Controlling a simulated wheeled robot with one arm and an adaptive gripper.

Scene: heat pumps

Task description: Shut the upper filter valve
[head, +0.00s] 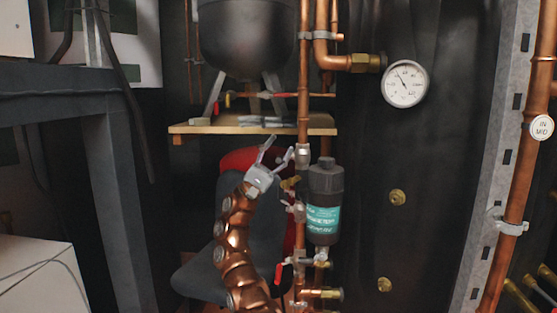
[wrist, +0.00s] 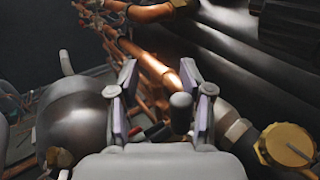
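The dark filter canister (head: 325,185) with a teal label stands upright beside a vertical copper pipe. Fittings at the canister's upper left, where the upper filter valve (head: 297,209) appears to be, are small and partly blocked by my arm; its handle position cannot be told. A lower valve with a red handle (head: 279,272) sits below the canister. My gripper (head: 277,150) is open, left of the pipe and a little above the upper fittings. In the wrist view my gripper (wrist: 162,105) has its fingers apart, with a dark rounded knob (wrist: 181,108) showing between them, closer to the right finger; contact cannot be told.
A wooden shelf (head: 180,128) with a dark tank (head: 245,38) above it is behind my gripper. A pressure gauge (head: 405,84) is at upper right. A grey and red chair (head: 200,275) stands behind my arm. A brass round fitting (wrist: 288,146) is at the wrist view's lower right.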

